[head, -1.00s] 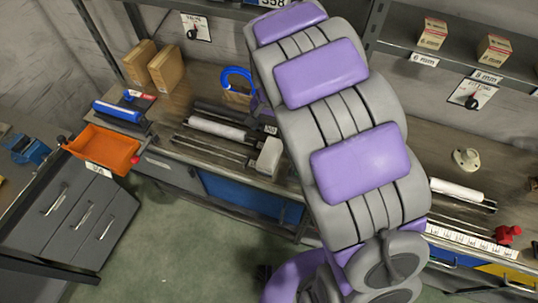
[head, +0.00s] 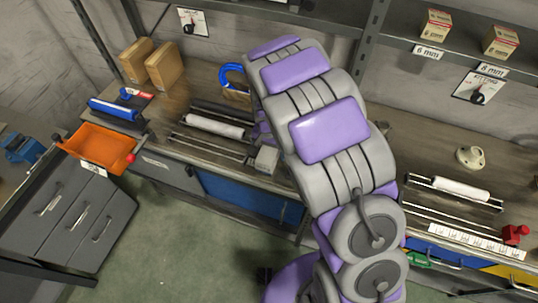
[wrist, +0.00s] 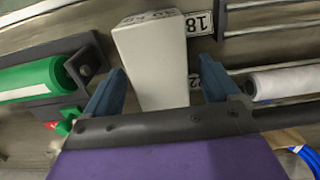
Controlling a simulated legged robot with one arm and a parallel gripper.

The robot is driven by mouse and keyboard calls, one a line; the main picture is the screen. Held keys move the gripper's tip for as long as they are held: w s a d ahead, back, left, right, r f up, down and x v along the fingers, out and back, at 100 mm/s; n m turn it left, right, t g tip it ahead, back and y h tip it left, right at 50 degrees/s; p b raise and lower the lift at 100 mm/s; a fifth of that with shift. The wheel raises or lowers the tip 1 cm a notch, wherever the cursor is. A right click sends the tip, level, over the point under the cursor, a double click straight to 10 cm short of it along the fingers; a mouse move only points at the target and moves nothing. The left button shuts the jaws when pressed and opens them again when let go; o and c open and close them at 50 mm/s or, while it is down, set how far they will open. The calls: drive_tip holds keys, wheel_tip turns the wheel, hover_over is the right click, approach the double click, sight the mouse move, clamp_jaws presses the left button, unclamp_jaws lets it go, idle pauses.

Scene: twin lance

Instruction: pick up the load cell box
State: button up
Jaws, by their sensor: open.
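A plain pale grey box, which looks like the load cell box, sits on the workbench by the rods in the head view (head: 265,159). In the wrist view the box (wrist: 152,55) lies ahead of my gripper (wrist: 160,82), its near end between the two blue fingers. The fingers are open, with a visible gap on each side of the box. I cannot tell how far the fingertips are above or around it. In the head view my arm hides most of my gripper.
A green roller (wrist: 35,78) lies left of the fingers and a white roller (wrist: 285,82) right. A number plate (wrist: 199,25) is beside the box. A shelf (head: 460,55) overhangs at right.

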wheel_tip(320, 180, down, 3)
drive_tip(key=shift+w+r, duration=0.1)
drive_tip(key=shift+r, duration=0.1)
drive_tip(key=shift+c, duration=0.2)
drive_tip(key=shift+r, duration=0.1)
drive_tip(key=c, duration=1.5)
